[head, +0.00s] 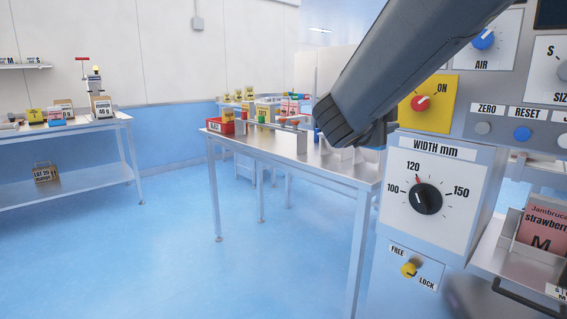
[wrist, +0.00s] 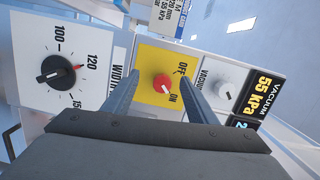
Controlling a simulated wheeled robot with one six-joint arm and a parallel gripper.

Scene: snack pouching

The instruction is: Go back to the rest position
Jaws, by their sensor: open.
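My gripper (wrist: 158,74) is open and empty in the wrist view, its two blue-grey fingers apart. Between the fingers is a red knob (wrist: 162,83) on a yellow OFF/ON plate (wrist: 150,55). Its white mark points toward ON. I cannot tell whether a finger touches the plate. In the head view my arm crosses from the upper right, and its fingers are not clearly visible. The same red knob (head: 421,103) shows there on the machine front, right of my arm's end.
Below the plate is a black width dial (head: 427,198) near 120, and a yellow FREE/LOCK knob (head: 408,268). A pouch tray (head: 524,262) juts out at the lower right. A steel table (head: 335,168) stands behind my arm. The blue floor at left is clear.

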